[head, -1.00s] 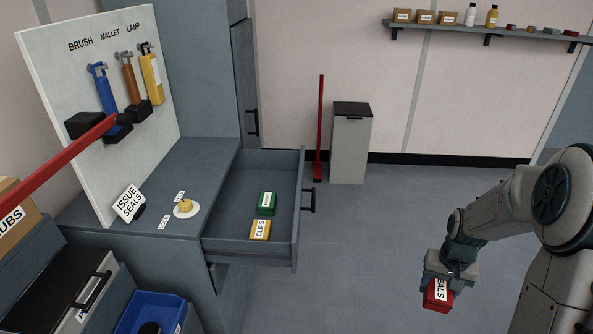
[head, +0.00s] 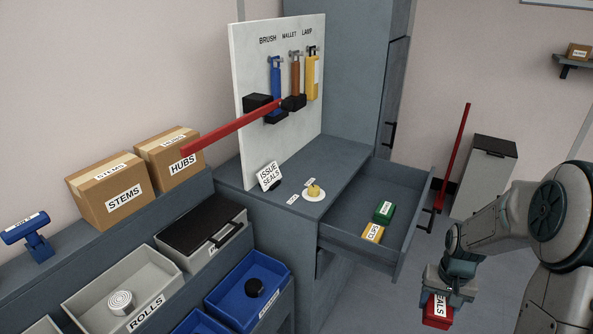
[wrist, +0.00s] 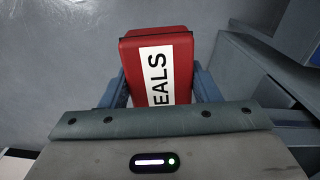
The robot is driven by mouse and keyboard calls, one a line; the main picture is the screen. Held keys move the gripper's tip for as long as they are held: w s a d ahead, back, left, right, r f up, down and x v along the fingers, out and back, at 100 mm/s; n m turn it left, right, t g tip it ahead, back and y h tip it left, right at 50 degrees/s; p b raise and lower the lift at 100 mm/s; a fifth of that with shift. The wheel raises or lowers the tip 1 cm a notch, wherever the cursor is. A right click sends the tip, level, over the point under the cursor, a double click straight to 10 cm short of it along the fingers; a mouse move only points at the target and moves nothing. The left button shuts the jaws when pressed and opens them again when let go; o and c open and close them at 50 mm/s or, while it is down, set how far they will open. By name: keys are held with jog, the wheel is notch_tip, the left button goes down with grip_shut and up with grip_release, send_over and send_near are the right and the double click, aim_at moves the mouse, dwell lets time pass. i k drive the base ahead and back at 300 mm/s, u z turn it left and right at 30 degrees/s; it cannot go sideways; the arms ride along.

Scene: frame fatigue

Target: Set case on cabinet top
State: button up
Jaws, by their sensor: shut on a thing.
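My gripper (head: 440,292) is shut on a red case (head: 437,312) with a white label ending in "EALS". In the wrist view the red case (wrist: 143,48) sits between my blue-grey fingers, over the floor. The grey-blue cabinet top (head: 338,170) is left of my gripper in the head view, apart from the case. On it stand an "ISSUE SEALS" sign (head: 268,176) and a yellow knob-like piece on a white disc (head: 314,194). The cabinet drawer (head: 360,240) below is open, holding a green case (head: 384,211) and a yellow "CLIPS" case (head: 373,233).
A white board (head: 250,60) with hanging tools stands behind the top, with a red bar (head: 235,135) jutting from it. The open drawer sticks out between my gripper and the cabinet. Bins such as "ROLLS" (head: 90,300) and cardboard boxes (head: 112,195) are at left. A grey bin (head: 485,175) stands behind.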

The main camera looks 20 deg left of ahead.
aim_at(320, 173)
jog(key=u, duration=0.8)
jog(key=i, duration=0.2)
